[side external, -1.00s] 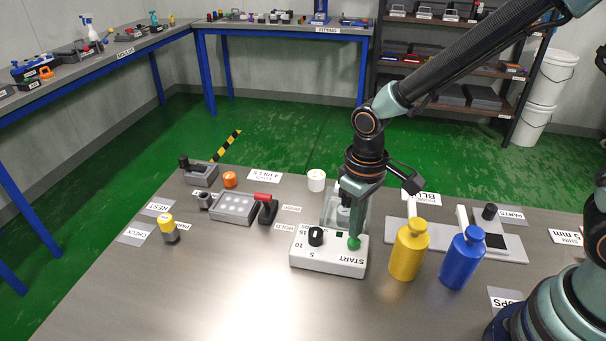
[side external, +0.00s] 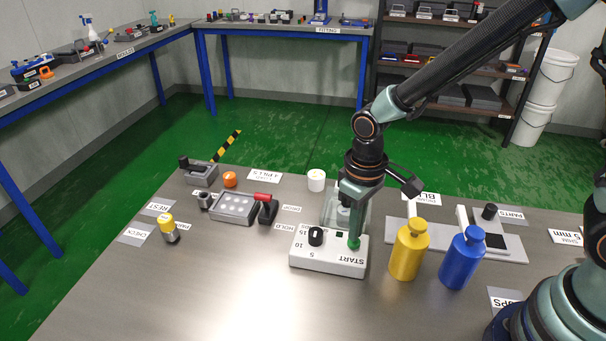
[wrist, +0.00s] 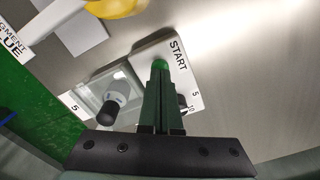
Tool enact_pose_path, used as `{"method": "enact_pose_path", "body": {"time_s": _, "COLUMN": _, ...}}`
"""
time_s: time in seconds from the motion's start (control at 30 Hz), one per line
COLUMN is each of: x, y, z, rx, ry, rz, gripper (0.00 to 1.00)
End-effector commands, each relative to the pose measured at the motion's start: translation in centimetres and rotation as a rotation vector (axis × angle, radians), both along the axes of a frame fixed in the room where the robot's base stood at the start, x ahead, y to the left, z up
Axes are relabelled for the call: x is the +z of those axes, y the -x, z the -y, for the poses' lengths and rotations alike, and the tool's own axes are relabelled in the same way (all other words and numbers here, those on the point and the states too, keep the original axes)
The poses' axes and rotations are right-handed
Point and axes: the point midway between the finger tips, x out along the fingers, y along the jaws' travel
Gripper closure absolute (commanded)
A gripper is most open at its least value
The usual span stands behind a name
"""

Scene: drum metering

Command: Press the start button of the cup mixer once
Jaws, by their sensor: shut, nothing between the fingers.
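The cup mixer (side external: 328,265) is a white box on the table with a black dial (side external: 315,236), a START label and a green start button (side external: 354,244). My gripper (side external: 355,234) is shut and empty, pointing down with its fingertips at the top of the green button. I cannot tell whether the button is pushed in. In the wrist view the shut fingers (wrist: 161,78) reach to the green button (wrist: 160,64) beside the word START on the mixer (wrist: 178,62), hiding part of it. A clear cup holder at the mixer's back is partly hidden by my gripper.
A yellow bottle (side external: 409,250) and a blue bottle (side external: 463,258) stand close to the right of the mixer. The table front left of the mixer is clear.

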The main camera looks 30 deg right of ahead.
Motion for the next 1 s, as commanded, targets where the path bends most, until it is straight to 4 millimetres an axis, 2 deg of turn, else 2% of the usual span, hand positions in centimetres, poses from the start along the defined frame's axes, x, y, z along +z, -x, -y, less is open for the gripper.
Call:
{"method": "enact_pose_path", "body": {"time_s": 0.53, "x": -1.5, "y": 0.0, "z": 0.0, "rx": 0.0, "ry": 0.0, "rz": -0.001, "gripper": 1.0}}
{"method": "enact_pose_path", "body": {"time_s": 1.0, "x": -1.7, "y": 0.0, "z": 0.0, "rx": 0.0, "ry": 0.0, "rz": 0.0, "gripper": 1.0}}
